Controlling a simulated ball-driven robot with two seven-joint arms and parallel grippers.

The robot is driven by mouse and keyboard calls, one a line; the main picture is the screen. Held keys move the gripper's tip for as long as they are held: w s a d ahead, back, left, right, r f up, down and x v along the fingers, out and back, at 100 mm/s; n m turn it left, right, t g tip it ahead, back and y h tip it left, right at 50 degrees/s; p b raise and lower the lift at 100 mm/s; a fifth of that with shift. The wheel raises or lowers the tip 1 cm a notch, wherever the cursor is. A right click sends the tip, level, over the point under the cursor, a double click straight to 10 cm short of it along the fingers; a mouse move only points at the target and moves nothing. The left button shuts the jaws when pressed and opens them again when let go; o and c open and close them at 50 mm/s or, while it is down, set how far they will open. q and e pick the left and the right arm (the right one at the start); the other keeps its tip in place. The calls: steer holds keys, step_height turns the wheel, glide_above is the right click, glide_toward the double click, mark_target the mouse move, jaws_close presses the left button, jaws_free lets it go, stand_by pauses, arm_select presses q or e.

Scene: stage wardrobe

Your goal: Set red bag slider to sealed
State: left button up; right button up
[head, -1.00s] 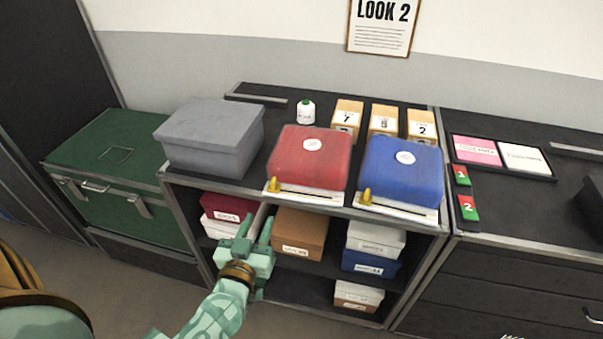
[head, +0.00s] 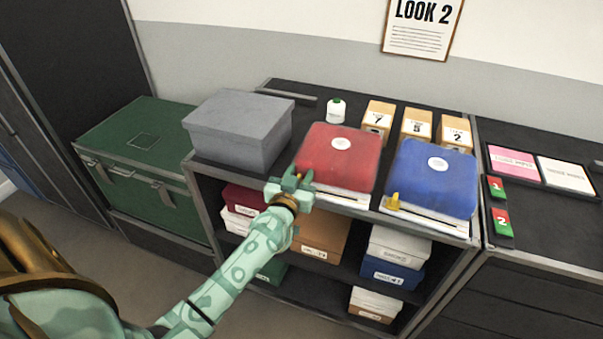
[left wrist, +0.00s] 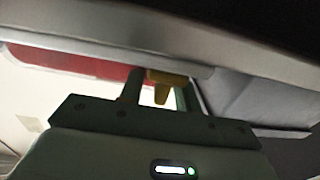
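The red bag (head: 340,152) lies on the shelf unit's top, with a white round label and a pale strip along its front edge. My left gripper (head: 290,181) is at the bag's front-left corner and covers the slider there in the head view. In the left wrist view a yellow slider (left wrist: 161,88) shows between the two fingers of my left gripper (left wrist: 160,98). The fingers stand apart, and I see no firm grip on it. Part of the red bag (left wrist: 75,62) shows behind them. My right gripper is not in view.
A blue bag (head: 433,175) with its own yellow slider (head: 393,202) at its left end lies to the right. A grey box (head: 240,125) stands close on the left. Several numbered boxes and a white bottle (head: 336,109) are behind. Boxes fill the shelves below.

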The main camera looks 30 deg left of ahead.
mark_target(361, 196)
arm_select(q)
jaws_close()
steer(key=w+d+p, duration=0.1)
steer(key=d, duration=0.3)
steer(key=w+d+p, duration=0.1)
steer(key=d, duration=0.4)
steer(key=w+d+p, duration=0.1)
steer(key=w+d, duration=0.1)
steer(key=d, duration=0.3)
steer(key=shift+w+r+p, duration=0.1)
steer(key=shift+p, duration=0.25)
steer(key=shift+d, duration=0.4)
jaws_free()
steer(key=shift+w+d, duration=0.1)
